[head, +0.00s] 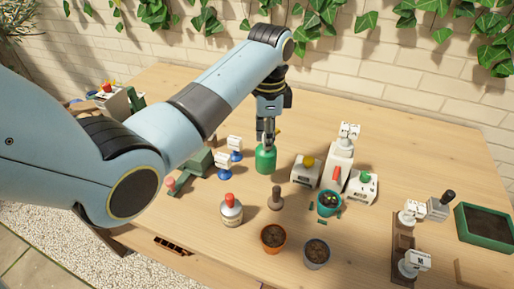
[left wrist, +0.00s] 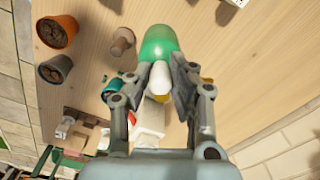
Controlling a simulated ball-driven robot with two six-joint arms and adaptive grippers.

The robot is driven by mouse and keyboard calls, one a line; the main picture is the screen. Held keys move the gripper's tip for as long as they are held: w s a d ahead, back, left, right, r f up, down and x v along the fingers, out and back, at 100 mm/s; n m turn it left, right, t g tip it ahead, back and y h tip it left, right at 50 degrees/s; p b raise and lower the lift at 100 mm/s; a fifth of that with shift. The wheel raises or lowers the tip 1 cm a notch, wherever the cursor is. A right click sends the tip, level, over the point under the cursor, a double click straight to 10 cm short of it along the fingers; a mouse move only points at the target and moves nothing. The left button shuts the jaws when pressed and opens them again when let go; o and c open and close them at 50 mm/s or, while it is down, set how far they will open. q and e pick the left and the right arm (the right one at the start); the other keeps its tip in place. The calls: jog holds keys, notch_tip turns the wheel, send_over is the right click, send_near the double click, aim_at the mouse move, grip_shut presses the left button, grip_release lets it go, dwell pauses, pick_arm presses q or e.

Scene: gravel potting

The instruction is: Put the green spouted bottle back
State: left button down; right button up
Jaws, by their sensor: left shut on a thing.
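The green spouted bottle (head: 266,160) is upright near the middle of the wooden table, right below my left gripper (head: 268,134). My left gripper is shut on the bottle's upper part. In the left wrist view the green body (left wrist: 158,41) shows beyond the fingertips (left wrist: 160,76). The fingers partly hide its top. I cannot tell whether its base touches the table. My right gripper is in neither view.
A wooden tamper (head: 276,200) and a white red-capped bottle (head: 231,211) stand in front. An orange pot (head: 273,238), a grey pot (head: 317,253) and a teal pot (head: 328,203) are nearby. White dispensers (head: 306,172) stand right. Blue-based white labels (head: 235,147) stand left.

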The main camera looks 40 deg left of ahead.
pick_arm(q)
jog(key=a+f, duration=0.3)
jog(key=f, duration=0.3)
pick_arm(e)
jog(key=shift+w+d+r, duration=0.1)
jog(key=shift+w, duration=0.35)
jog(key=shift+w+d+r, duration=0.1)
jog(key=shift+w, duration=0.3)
pick_arm(q)
jog(key=c, duration=1.2)
grip_release()
jog(key=shift+w+f, duration=0.1)
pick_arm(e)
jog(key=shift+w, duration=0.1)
pick_arm(q)
notch_tip(320, 180, up, 12)
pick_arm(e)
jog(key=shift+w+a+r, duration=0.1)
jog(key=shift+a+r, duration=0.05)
pick_arm(q)
jog(key=shift+a, duration=0.1)
